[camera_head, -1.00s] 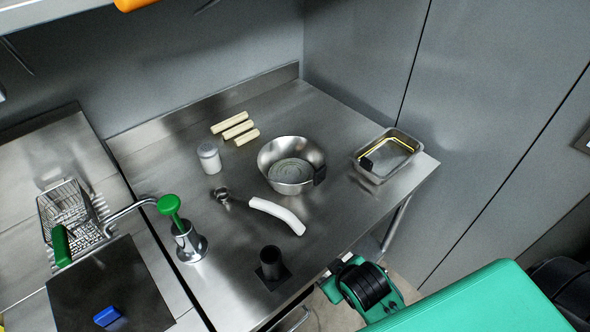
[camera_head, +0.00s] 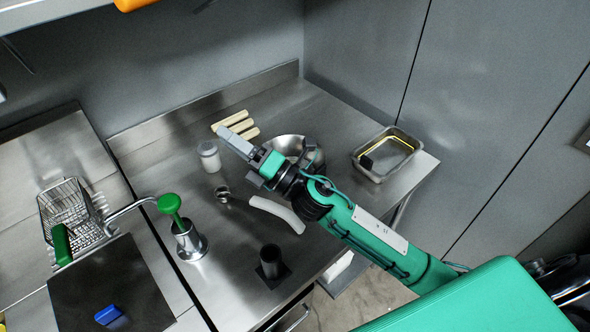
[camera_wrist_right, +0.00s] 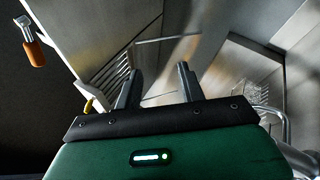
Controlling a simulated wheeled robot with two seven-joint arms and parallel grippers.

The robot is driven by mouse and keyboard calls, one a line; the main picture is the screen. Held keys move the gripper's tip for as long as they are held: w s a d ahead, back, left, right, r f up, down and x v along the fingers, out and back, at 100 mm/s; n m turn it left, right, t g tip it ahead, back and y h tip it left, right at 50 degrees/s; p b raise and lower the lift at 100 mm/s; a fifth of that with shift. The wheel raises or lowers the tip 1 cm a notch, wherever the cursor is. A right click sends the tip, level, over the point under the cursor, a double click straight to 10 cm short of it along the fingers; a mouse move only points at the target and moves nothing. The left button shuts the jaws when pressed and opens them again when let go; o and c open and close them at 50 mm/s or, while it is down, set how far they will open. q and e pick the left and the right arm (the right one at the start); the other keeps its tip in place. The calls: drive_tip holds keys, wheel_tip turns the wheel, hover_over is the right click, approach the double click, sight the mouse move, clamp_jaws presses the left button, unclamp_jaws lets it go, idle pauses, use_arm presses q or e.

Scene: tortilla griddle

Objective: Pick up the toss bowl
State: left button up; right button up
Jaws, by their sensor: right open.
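The toss bowl (camera_head: 284,144) is a round steel bowl on the steel counter. My right forearm and gripper cover most of it in the head view, and only its upper rim and part of its inside show. My right gripper (camera_head: 236,144) is above the counter, its fingers pointing left past the bowl toward the rolls. In the right wrist view the two fingers (camera_wrist_right: 157,88) are apart with nothing between them. The bowl cannot be made out there. My left gripper is in neither view.
A steel pan (camera_head: 387,153) stands at the counter's right. Pale rolls (camera_head: 234,119), a white shaker (camera_head: 209,157), a white curved object (camera_head: 277,213) and a dark cup (camera_head: 270,263) are around the bowl. A green-topped pump (camera_head: 187,240) and a fryer basket (camera_head: 69,211) stand left.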

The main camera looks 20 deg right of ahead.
drive_tip(key=s+a+f+n+g+y, duration=0.15)
drive_tip(key=a+n+g+y, duration=0.3)
drive_tip(key=n+g, duration=0.85)
drive_tip(key=n+g+h, duration=0.4)
drive_tip(key=n+h, duration=1)
drive_tip(key=h, duration=0.6)
hover_over(320, 167)
wheel_tip(320, 167, down, 8)
drive_tip(key=f+p, duration=0.1)
drive_tip(key=f, duration=0.3)
drive_tip(key=f+p, duration=0.2)
drive_tip(key=f, duration=0.1)
drive_tip(key=shift+w+d+f, duration=0.1)
drive_tip(key=shift+d+f, duration=0.1)
drive_tip(key=shift+f, duration=0.35)
drive_tip(key=f+p, duration=0.3)
drive_tip(key=f, duration=0.1)
drive_tip(key=shift+s+a+p, duration=0.2)
drive_tip(key=shift+p, duration=0.15)
drive_tip(key=shift+f, duration=0.65)
drive_tip(key=shift+r, duration=0.1)
clamp_jaws()
